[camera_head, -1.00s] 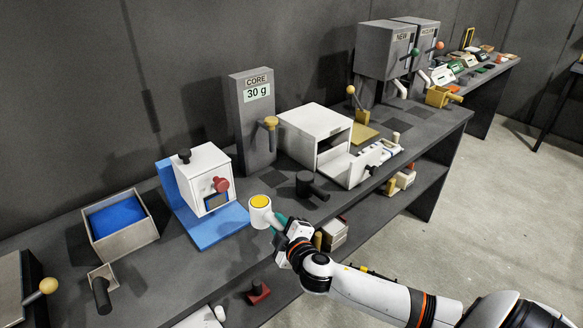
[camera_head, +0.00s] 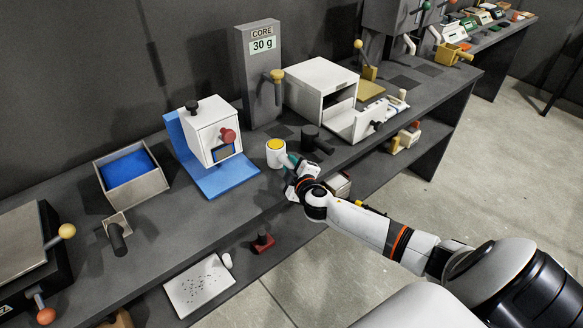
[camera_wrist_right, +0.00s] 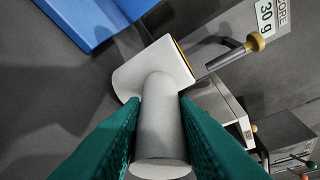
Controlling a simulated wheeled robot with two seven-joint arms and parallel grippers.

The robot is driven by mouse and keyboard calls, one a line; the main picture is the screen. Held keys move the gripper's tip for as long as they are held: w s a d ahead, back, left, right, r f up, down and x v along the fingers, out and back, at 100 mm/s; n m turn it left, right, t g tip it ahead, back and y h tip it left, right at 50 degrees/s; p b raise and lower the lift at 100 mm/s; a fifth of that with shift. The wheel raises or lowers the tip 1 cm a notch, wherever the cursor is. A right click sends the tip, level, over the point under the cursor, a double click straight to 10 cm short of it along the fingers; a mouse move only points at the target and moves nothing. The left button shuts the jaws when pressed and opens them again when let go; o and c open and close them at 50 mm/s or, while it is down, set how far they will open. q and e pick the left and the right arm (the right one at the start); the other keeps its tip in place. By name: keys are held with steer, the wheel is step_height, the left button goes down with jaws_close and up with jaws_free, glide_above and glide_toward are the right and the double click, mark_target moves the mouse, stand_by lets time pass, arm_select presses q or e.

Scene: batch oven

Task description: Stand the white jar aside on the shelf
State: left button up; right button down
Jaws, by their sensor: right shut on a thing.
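The white jar (camera_head: 276,155) has a yellow top and a side handle. It is upright at the counter's front part, to the right of the blue base plate. My right gripper (camera_head: 292,161) is shut on the jar's grey-white handle. In the right wrist view the green fingers of my right gripper (camera_wrist_right: 160,130) clasp the handle, and the jar's body (camera_wrist_right: 152,68) is just beyond them. I cannot tell whether the jar's bottom touches the counter. My left gripper is not in view. The lower shelf (camera_head: 305,228) is partly hidden by my right arm.
A white box with a red knob (camera_head: 213,132) stands on the blue base (camera_head: 229,179) left of the jar. A dark handled cup (camera_head: 311,138) is close at its right. An open white box (camera_head: 322,84) stands behind. A speckled white sheet (camera_head: 199,285) lies low in front.

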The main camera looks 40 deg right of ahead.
steer(key=shift+f, duration=0.4)
steer(key=shift+f, duration=0.1)
steer(key=c, duration=1.1)
jaws_free()
steer(key=shift+s+a, duration=0.1)
steer(key=shift+s, duration=0.05)
steer(key=shift+b+v, duration=0.65)
steer(key=shift+v, duration=5.25)
